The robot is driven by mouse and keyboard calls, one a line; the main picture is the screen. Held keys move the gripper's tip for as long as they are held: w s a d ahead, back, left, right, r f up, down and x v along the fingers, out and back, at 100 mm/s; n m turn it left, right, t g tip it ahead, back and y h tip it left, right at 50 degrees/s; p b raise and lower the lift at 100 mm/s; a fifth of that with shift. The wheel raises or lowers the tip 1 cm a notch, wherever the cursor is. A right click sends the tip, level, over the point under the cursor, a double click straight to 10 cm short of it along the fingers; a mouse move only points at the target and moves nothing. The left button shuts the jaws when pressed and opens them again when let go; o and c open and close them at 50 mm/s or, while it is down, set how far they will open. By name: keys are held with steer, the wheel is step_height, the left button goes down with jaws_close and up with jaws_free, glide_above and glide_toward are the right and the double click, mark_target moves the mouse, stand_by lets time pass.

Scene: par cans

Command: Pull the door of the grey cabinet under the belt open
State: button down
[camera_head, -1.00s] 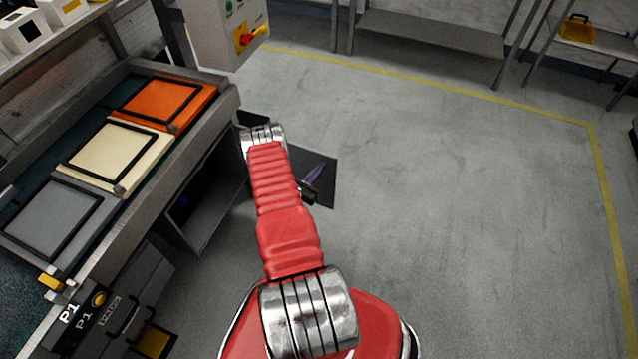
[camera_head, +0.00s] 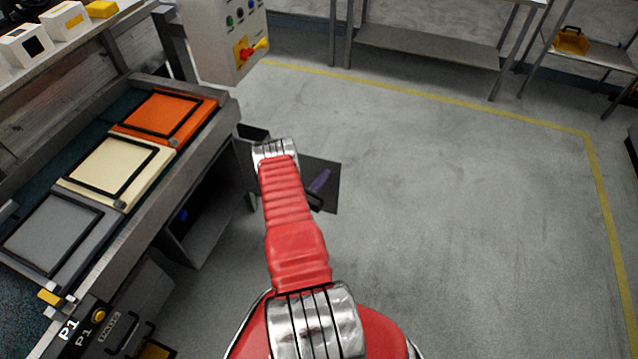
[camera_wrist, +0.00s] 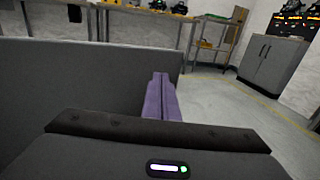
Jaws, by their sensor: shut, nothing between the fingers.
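The grey cabinet (camera_head: 205,232) stands under the belt in the head view. Its front is uncovered, and a small blue thing (camera_head: 182,214) shows in the dark inside. The door (camera_head: 328,200) stands swung out over the floor as a dark grey panel, partly hidden by my red arm. In the wrist view the door (camera_wrist: 70,85) fills the left as a broad grey sheet. My gripper (camera_wrist: 160,78) has purple fingers pressed together, empty, overlapping the door near its right edge. It also shows in the head view (camera_head: 325,173). I cannot tell whether the fingers touch the door.
Grey, cream and orange framed panels (camera_head: 115,170) lie on the belt at left. A control box (camera_head: 222,40) with a red and yellow switch stands beyond. Shelves (camera_head: 425,45) line the back wall. Open floor (camera_head: 470,200) lies at right, crossed by a yellow line.

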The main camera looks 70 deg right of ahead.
steer(key=s+a, duration=0.1)
steer(key=a, duration=1.1)
steer(key=shift+s+a, duration=0.35)
steer(key=shift+s, duration=0.05)
